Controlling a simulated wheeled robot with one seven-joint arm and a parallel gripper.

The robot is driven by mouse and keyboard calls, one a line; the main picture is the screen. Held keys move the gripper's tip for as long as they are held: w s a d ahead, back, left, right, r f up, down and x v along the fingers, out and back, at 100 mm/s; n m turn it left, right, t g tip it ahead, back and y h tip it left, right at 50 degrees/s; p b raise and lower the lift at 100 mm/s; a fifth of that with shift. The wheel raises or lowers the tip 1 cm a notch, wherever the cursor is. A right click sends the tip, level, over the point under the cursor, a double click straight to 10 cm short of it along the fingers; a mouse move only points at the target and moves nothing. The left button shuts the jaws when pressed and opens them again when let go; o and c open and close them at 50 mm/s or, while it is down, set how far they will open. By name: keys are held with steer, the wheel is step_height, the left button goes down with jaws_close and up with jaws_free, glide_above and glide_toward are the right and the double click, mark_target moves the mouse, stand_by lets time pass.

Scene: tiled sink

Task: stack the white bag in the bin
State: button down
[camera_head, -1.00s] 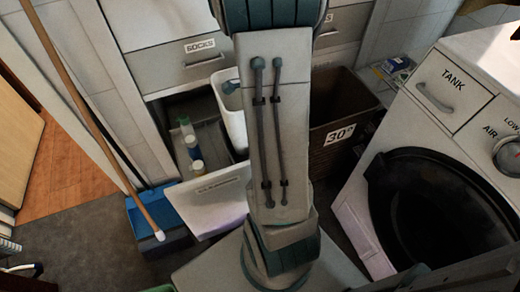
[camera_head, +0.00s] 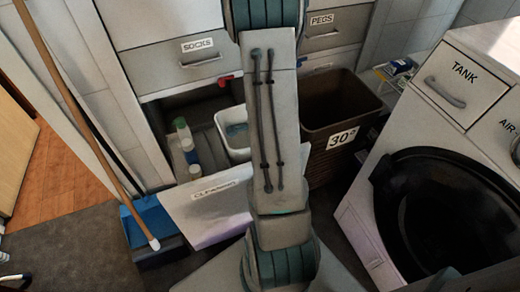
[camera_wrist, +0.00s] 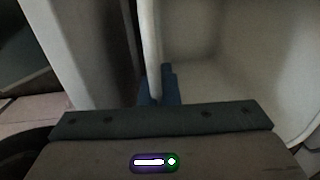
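A white open-topped container (camera_head: 240,152), the only white bag-like thing I see, stands behind my arm in the head view, left of the brown bin. In the wrist view its pale wall (camera_wrist: 151,45) runs up from my gripper (camera_wrist: 158,88), with the hollow inside on the right. The blue fingertips lie on either side of this wall and appear shut on it. My arm hides the gripper in the head view. The brown bin (camera_head: 322,160), labelled 30°, stands open just right of my arm; its inside looks dark and empty.
A white washing machine (camera_head: 362,225) with an open black door fills the right. Drawers (camera_head: 165,72) stand behind. Bottles (camera_head: 190,150) and a white labelled panel (camera_head: 208,212) are left of the container. A broom handle (camera_head: 75,110) leans over a blue dustpan (camera_head: 150,218).

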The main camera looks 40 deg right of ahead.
steer(key=c, duration=1.7)
jaws_free()
steer(key=shift+f, duration=0.1)
step_height(320, 180, up, 11)
steer(key=p, duration=0.4)
steer(key=s+a+r+n, duration=0.3)
steer(key=a+r+n, duration=0.2)
steer(key=a+n, duration=0.1)
steer(key=s+a+r+n, duration=0.3)
steer(key=a+r+n, duration=0.2)
steer(key=a+n, duration=0.2)
steer(key=s+a+r+n, duration=0.2)
steer(key=a+r+n, duration=0.3)
steer(key=n, duration=0.3)
steer(key=shift+s+a+r+t, duration=0.15)
steer(key=shift+s+a+t, duration=0.05)
steer(key=shift+a, duration=0.2)
steer(key=shift+s+a+r+t, duration=0.15)
steer(key=shift+s+a+t, duration=0.05)
steer(key=shift+a, duration=0.2)
steer(key=shift+r, duration=0.1)
